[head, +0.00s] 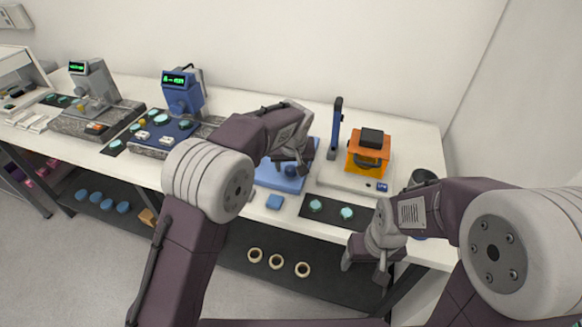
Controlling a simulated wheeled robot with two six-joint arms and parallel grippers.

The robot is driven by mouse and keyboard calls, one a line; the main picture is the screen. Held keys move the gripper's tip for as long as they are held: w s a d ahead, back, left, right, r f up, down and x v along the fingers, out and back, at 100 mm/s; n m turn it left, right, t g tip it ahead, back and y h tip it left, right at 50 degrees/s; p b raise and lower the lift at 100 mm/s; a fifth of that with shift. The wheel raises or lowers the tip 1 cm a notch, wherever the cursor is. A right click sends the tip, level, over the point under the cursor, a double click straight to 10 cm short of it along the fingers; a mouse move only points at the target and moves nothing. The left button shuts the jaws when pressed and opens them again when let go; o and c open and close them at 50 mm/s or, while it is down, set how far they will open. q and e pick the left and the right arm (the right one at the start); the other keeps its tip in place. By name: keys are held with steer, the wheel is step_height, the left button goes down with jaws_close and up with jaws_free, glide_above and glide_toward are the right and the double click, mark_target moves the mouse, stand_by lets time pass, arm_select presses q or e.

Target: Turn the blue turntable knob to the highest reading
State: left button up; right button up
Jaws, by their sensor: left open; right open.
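A blue stand with a flat blue base (268,177) sits on the white bench near the middle of the head view. A small dark blue round part (290,170), perhaps the turntable knob, shows just below my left gripper (289,163). My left gripper is open and points down over this base; I cannot tell whether its fingers touch the round part. The gripper and forearm hide much of the stand. A blue gauge with a green lit display (174,79) stands further left; its digits are too small to read surely. My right gripper (367,272) is open and empty at the bench's front edge.
An orange and black device (368,150) stands on a pale base at the right, beside a blue upright post (335,130). A black mat (327,212) with teal discs lies in front. A grey gauge (90,85) stands far left. A lower shelf holds rings (276,261).

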arm_select(q)
steer(key=shift+w+f, duration=0.15)
steer(key=shift+f, duration=0.3)
jaws_close()
steer(key=shift+r, duration=0.1)
